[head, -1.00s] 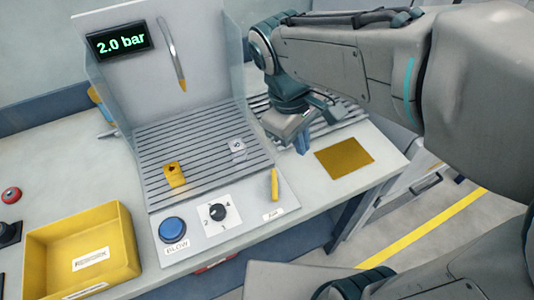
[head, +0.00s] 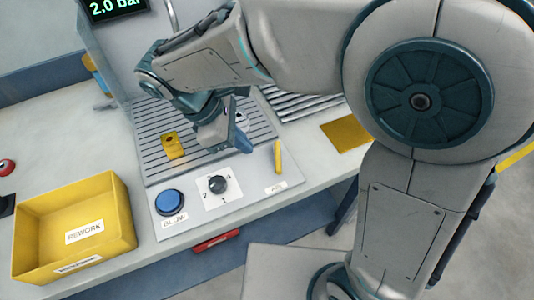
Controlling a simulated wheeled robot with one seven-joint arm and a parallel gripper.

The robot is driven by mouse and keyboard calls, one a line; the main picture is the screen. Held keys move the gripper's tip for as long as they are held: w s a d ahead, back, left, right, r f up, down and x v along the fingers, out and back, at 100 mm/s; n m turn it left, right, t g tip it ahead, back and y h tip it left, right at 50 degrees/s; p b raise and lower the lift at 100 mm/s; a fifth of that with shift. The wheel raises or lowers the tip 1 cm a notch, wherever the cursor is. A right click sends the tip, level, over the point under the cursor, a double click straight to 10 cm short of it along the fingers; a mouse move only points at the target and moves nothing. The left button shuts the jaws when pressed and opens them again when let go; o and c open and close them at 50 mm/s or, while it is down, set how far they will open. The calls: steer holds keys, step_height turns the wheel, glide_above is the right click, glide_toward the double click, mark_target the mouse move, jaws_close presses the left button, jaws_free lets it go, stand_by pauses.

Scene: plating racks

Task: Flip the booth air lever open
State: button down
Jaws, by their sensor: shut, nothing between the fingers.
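The air lever (head: 279,157) is a small yellow handle at the right end of the booth's front panel, above a small white label. It stands roughly upright in the picture. My gripper (head: 243,144) is shut and empty, with its blue fingertips just left of the lever, apart from it in the picture. The display (head: 117,7) reads 2.0 bar and is partly cut off at the top. The slatted booth floor (head: 152,149) is partly hidden behind my arm.
A blue BLOW button (head: 169,202) and a black dial (head: 217,184) sit left of the lever on the panel. A yellow tagged part (head: 173,145) stands on the slats. A yellow REWORK bin (head: 122,215) is at left. A yellow mat (head: 345,136) lies at right.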

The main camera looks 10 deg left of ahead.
mark_target(278, 159)
steer(key=d+f, duration=0.4)
steer(key=shift+w+d+f, duration=0.3)
steer(key=shift+d+f, duration=0.1)
